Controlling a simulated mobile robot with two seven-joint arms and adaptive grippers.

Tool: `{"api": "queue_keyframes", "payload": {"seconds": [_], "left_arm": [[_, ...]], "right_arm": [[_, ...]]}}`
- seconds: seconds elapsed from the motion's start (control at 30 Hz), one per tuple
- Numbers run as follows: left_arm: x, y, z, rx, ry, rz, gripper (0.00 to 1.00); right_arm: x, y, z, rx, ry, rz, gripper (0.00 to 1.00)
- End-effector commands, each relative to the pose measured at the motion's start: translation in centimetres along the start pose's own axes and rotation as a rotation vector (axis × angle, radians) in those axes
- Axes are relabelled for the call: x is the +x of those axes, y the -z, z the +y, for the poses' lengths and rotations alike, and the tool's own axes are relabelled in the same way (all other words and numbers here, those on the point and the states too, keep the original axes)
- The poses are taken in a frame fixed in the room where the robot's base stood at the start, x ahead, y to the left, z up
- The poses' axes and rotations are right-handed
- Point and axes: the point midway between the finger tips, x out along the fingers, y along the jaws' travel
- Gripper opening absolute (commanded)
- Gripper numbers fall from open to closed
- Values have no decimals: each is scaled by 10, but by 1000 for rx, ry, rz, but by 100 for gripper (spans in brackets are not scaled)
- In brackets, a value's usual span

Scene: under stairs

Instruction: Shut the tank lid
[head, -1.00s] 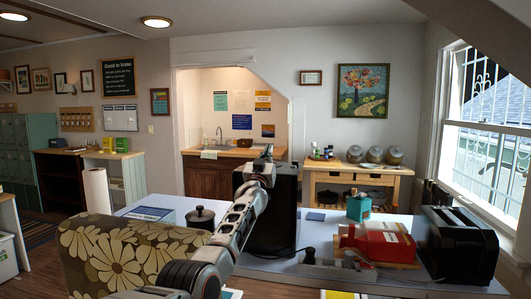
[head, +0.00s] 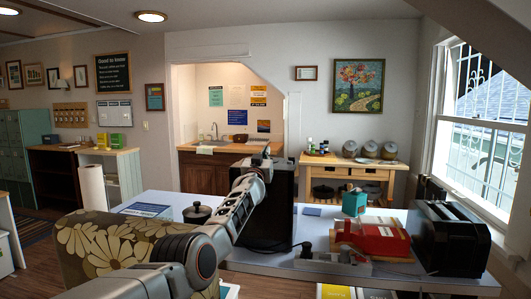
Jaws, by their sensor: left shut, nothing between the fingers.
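A tall black box-shaped machine (head: 281,215), likely the one with the tank, stands on the light table at the centre of the head view. My left arm comes in from the lower left and crosses in front of its left side. My left gripper (head: 264,163) is at the machine's top edge, shut and empty. I cannot tell whether it touches the machine. The lid itself is not clearly visible; the arm and gripper cover part of the top. My right gripper is not in view.
On the light table (head: 310,227), a lidded dark pot (head: 197,213) stands left of the machine. To the right are a red item (head: 382,239), a teal box (head: 354,203) and a black toaster-like appliance (head: 452,240). A floral-patterned object (head: 105,243) fills the lower left.

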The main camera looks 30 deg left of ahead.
Motion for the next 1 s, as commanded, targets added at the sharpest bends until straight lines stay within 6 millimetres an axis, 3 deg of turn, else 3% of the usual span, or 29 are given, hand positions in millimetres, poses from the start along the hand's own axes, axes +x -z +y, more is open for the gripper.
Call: {"api": "queue_keyframes", "payload": {"seconds": [0.37, 0.77, 1.0], "left_arm": [[1, 4, -1, 0, 0, 1, 0], [11, 45, -7, 1, 2, 0, 0], [2, 53, -5, 1, -1, 3, 0]], "right_arm": [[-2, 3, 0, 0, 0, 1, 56], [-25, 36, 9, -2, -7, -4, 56], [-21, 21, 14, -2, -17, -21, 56]]}}
